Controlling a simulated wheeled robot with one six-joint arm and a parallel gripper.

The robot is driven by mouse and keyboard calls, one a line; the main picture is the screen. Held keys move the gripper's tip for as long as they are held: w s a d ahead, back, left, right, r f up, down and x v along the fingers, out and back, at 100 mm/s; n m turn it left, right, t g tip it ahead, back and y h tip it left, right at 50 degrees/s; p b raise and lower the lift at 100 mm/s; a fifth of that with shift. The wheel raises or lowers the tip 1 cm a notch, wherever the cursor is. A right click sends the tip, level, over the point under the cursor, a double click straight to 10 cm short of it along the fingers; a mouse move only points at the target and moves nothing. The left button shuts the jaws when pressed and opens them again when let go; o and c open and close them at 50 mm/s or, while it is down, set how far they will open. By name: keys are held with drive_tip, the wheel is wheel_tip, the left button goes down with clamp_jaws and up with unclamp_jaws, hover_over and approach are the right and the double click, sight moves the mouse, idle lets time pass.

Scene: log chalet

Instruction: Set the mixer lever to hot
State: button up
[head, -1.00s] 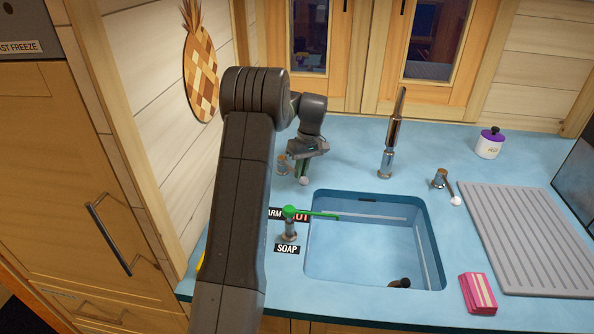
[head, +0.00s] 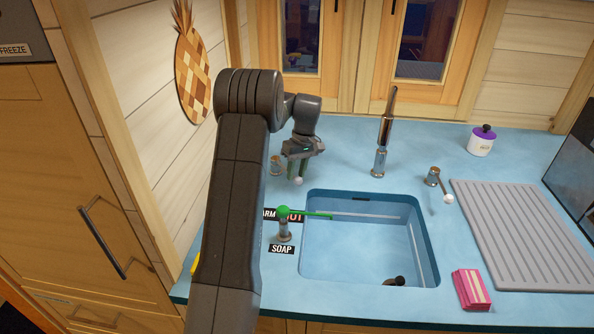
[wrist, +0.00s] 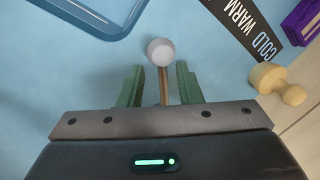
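A lever with a pale ball knob (head: 298,181) is at my gripper, left of the sink; its knob and thin brass rod also show in the wrist view (wrist: 161,51). My gripper (head: 298,172) is open, with a green finger on each side of the rod in the wrist view (wrist: 160,72). Both fingers appear apart from the rod, and the ball shows just past the fingertips. The label strip (wrist: 245,27) reads COLD and WARM in the wrist view. In the head view, part of the strip, with HOT on red (head: 294,216), shows behind the soap pump.
A soap pump (head: 284,234) with a green top stands left of the sink (head: 432,250). A tall faucet (head: 380,150) stands behind the sink. A second white-knobbed lever (head: 433,178) is to its right. A wooden peg-like piece (wrist: 278,82) and a purple object (wrist: 302,20) are at the right in the wrist view.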

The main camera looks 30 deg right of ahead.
wheel_tip(320, 180, up, 14)
drive_tip(key=d+b, duration=0.1)
drive_tip(key=d, duration=0.1)
drive_tip(key=shift+d+f, duration=0.25)
drive_tip(key=shift+d, duration=0.1)
drive_tip(key=shift+w, duration=0.1)
drive_tip(key=a+f, duration=0.1)
drive_tip(key=f, duration=0.3)
drive_tip(key=a+f, duration=0.1)
drive_tip(key=f, duration=0.4)
drive_tip(key=f+p, duration=0.1)
drive_tip(key=f, duration=0.3)
drive_tip(key=shift+a+f, duration=0.2)
drive_tip(key=shift+a, duration=0.2)
